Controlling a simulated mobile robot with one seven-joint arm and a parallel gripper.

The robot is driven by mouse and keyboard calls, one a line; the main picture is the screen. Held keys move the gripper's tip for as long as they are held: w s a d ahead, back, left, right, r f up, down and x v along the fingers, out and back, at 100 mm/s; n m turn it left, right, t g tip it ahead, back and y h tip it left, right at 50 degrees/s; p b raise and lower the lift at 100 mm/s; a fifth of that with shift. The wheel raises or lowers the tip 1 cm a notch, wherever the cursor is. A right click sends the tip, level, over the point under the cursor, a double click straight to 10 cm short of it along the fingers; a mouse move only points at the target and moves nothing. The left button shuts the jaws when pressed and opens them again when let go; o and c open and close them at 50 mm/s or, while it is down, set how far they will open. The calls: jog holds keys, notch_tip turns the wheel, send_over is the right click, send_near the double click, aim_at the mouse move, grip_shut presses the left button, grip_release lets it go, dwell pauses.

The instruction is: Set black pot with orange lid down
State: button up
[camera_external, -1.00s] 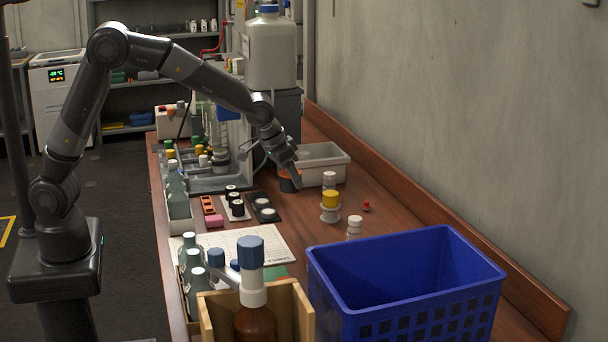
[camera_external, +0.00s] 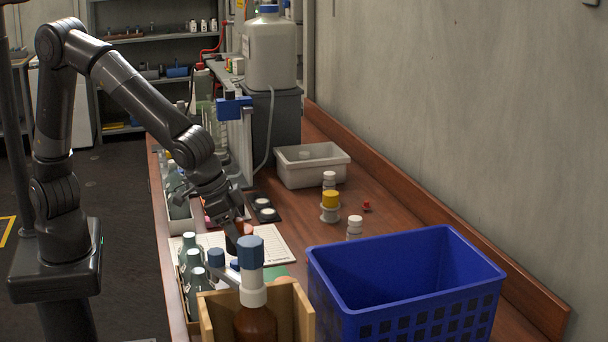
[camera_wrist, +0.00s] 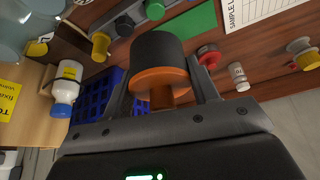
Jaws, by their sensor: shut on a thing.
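The black pot with orange lid (camera_wrist: 158,55) is in my gripper (camera_wrist: 161,92); the wrist view shows its black body pointing away from me and its orange lid towards me. The fingers stand on both sides of the lid's orange knob. In the external view the pot (camera_external: 243,229) is partly hidden by my gripper (camera_external: 233,226) and the blue-capped bottle. It hangs over the near part of the bench, by the printed sheet (camera_external: 272,246). I cannot tell its gap to the bench.
A blue crate (camera_external: 400,283) and a wooden box (camera_external: 304,320) with a tall brown bottle (camera_external: 252,278) stand near. Several grey bottles (camera_external: 190,262) line the left edge. A green mat (camera_wrist: 190,28) lies below. Bench right of the sheet is fairly clear.

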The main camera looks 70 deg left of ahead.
jog(key=shift+s+d, duration=0.25)
jog(key=shift+s, duration=0.1)
jog(key=w+a+f, duration=0.2)
jog(key=w, duration=0.1)
jog(key=w+a+f, duration=0.2)
jog(key=w, duration=0.1)
jog(key=w+a+f, duration=0.2)
jog(key=w+f, duration=0.1)
jog(key=shift+w, duration=0.3)
jog(key=shift+f, duration=2)
jog(key=o, duration=1)
jog(key=shift+f, duration=0.15)
